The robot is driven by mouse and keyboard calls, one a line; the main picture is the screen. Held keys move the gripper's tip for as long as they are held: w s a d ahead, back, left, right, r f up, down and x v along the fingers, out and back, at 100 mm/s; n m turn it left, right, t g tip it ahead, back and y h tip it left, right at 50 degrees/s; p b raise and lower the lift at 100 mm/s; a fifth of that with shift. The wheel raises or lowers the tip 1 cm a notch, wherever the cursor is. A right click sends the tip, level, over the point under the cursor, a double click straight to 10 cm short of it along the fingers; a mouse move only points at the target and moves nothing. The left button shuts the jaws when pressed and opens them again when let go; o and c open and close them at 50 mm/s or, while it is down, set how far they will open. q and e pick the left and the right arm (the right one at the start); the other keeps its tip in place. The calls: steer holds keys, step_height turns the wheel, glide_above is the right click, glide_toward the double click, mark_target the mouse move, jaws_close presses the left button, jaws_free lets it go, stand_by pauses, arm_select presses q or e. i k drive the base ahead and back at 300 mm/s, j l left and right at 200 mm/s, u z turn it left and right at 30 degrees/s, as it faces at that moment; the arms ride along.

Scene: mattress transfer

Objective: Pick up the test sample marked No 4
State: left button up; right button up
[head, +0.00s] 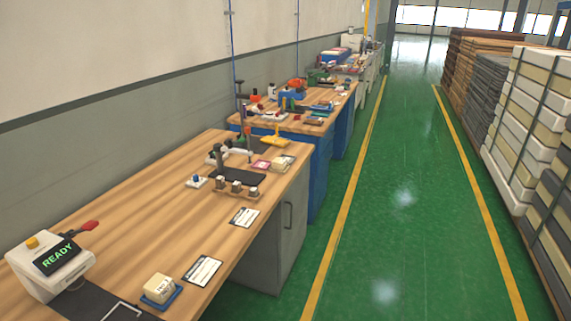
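No mark reading No 4 is legible in the head view. A cream block (158,284) sits in a small blue tray (174,297) near the front edge of the nearest wooden workbench (150,215). Farther along the bench, several small pale pieces with dark parts stand in a row on a wooden strip (234,194). Another cream block (279,166) lies near the bench's far end. Which of these is the sample, I cannot tell. Neither of my grippers is in view.
A white device with a READY screen (58,258) stands at the bench's near left. Printed cards (202,270) lie on the bench. A black stand (240,176) is farther back. The green aisle (400,200) is clear; stacked mattresses (530,125) line its right.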

mark_target(280, 164)
steer(key=i+l+z, duration=0.3)
steer(key=i, duration=0.15)
steer(key=i+l+z, duration=0.2)
steer(key=i+z, duration=0.45)
steer(key=i, duration=0.25)
steer(key=i+l+u, duration=0.15)
steer(key=i+u, duration=0.15)
steer(key=i, duration=0.25)
steer(key=i+l+u, duration=0.3)
steer(key=i, duration=0.2)
steer(key=i+l+u, duration=0.3)
steer(key=i, duration=0.2)
